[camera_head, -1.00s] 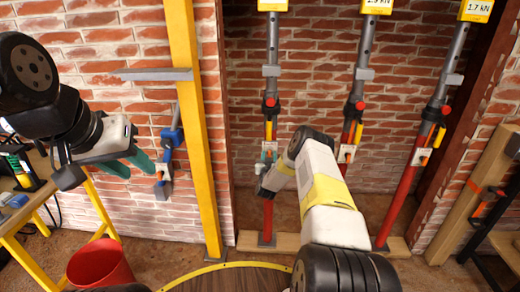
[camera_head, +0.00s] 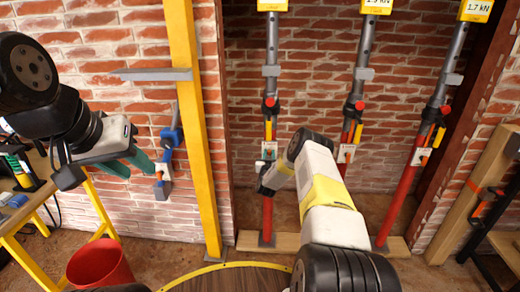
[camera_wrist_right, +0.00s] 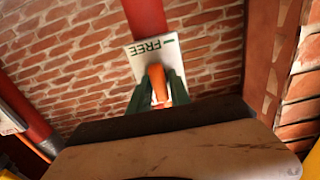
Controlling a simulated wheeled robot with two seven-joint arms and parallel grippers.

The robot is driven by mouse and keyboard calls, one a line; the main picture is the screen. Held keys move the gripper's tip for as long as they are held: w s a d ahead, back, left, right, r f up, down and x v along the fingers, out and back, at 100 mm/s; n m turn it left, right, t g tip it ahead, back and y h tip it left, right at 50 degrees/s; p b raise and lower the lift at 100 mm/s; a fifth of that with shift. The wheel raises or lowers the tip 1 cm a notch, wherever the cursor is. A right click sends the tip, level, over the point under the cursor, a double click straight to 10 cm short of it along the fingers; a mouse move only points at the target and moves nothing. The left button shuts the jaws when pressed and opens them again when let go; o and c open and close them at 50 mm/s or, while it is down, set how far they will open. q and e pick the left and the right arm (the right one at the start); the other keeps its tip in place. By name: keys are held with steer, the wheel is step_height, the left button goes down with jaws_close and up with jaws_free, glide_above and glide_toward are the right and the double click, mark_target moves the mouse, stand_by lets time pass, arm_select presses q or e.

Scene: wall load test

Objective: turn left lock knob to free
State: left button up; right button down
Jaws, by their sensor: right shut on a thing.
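The left prop is a red lower tube (camera_head: 267,215) under a grey upper tube, with a white lock plate (camera_head: 269,150) partly hidden by my right wrist. In the right wrist view the lock plate (camera_wrist_right: 140,58) reads "FREE", with a dark bar mark beside the word. The orange lock knob (camera_wrist_right: 157,82) stands in front of the plate, between the green fingertips of my right gripper (camera_wrist_right: 158,98), which is shut on it. The knob points along the tube, roughly upright in that view. My left gripper (camera_head: 132,165) has its green fingers apart, close to a blue-and-grey clamp (camera_head: 164,165).
Two more props with white plates (camera_head: 346,153) (camera_head: 420,156) stand to the right. A yellow post (camera_head: 197,120) stands between my left gripper and the left prop. A red bucket (camera_head: 100,268) and a yellow-legged table (camera_head: 22,225) are at the lower left.

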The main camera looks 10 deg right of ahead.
steer(key=m, duration=0.4)
steer(key=shift+d, duration=0.15)
steer(key=m, duration=0.4)
steer(key=shift+d+f+m, duration=0.1)
steer(key=shift+m, duration=0.2)
steer(key=m, duration=0.4)
steer(key=shift+s+f+m, duration=0.1)
steer(key=shift+m, duration=0.2)
steer(key=shift+f+m, duration=0.1)
steer(key=shift+m, duration=2.1)
steer(key=c, duration=1.4)
jaws_free()
steer(key=shift+o, duration=0.2)
